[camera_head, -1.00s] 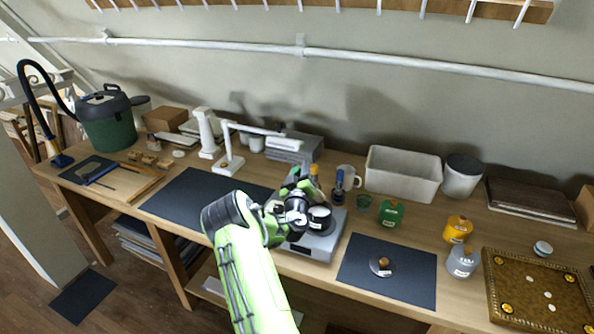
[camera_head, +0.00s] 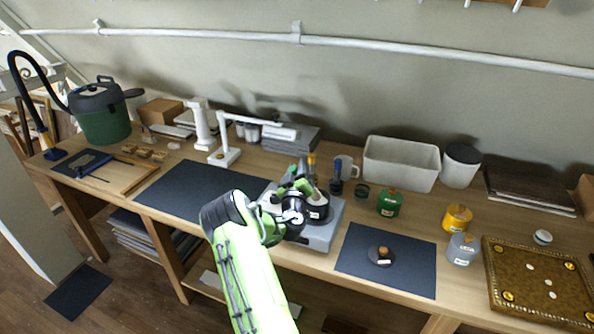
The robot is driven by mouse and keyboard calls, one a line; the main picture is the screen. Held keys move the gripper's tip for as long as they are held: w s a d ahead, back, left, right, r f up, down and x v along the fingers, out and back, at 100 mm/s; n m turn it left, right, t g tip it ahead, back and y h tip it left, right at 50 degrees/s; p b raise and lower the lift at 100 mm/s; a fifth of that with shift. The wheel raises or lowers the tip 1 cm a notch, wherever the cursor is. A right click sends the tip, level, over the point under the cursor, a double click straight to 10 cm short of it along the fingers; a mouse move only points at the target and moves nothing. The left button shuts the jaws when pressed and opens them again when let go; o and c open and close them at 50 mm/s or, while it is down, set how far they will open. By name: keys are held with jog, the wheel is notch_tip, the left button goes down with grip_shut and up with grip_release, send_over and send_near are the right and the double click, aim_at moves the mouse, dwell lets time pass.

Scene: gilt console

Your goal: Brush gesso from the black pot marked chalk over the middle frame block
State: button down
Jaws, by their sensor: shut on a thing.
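The black pot (camera_head: 318,207) with a pale label stands open-topped on a grey metal device in the middle of the bench. My gripper (camera_head: 299,187) is just behind and left of it, shut on what looks like a brush, with a teal end (camera_head: 292,170) showing above the fingers. Its lower end is hidden by my wrist and the pot, so I cannot tell if it is in the pot. The middle frame block (camera_head: 144,153) sits in a short row of small brown blocks at the left, by a wooden board.
The grey device (camera_head: 322,236) holds the pot. A dark lid with a wooden knob (camera_head: 381,257) lies on a dark mat to the right. A white lamp (camera_head: 227,152) stands behind the clear dark mat (camera_head: 190,195).

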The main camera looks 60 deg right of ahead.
jog(key=shift+f+b, duration=0.85)
jog(key=shift+b, duration=0.35)
dwell(1.8)
notch_tip(320, 180, up, 7)
jog(key=p, duration=0.5)
jog(key=shift+r, duration=0.1)
